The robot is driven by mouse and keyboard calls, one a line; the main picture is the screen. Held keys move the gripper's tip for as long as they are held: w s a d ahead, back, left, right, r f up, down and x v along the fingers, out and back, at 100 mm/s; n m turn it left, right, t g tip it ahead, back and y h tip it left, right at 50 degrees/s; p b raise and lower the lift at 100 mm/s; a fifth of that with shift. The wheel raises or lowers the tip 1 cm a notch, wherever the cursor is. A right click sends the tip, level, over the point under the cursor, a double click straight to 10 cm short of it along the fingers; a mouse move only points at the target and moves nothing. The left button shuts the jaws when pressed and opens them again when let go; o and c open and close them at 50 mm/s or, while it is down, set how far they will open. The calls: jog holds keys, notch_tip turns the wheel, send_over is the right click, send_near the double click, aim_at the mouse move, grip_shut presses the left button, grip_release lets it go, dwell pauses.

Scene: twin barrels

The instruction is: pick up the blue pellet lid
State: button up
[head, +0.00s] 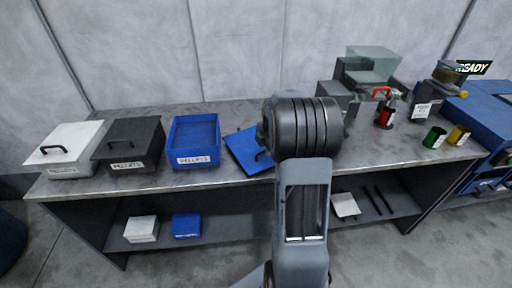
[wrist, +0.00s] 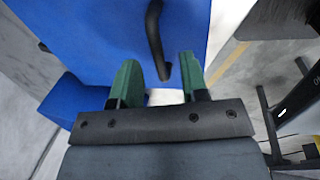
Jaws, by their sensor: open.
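The blue pellet lid (head: 244,146) lies flat on the bench, right of the open blue pellet box (head: 194,158). Its right part is hidden behind my arm in the head view. In the wrist view the blue lid (wrist: 90,30) fills the top, with its black handle (wrist: 155,38) running lengthwise. My gripper (wrist: 158,72) is open, with green fingers on either side of the handle's near end in the picture. I cannot tell whether they touch it. My gripper is hidden behind my arm in the head view.
A white lidded box (head: 80,138) and a dark lidded box (head: 128,145) stand left of the blue box. Small boxes lie on the lower shelf (head: 230,225).

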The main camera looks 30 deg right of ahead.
aim_at(252, 157)
jog(key=shift+w+f, duration=0.2)
jog(key=shift+f, duration=0.6)
jog(key=shift+w+f, duration=0.2)
jog(key=shift+f, duration=0.6)
jog(key=shift+c, duration=0.3)
grip_shut()
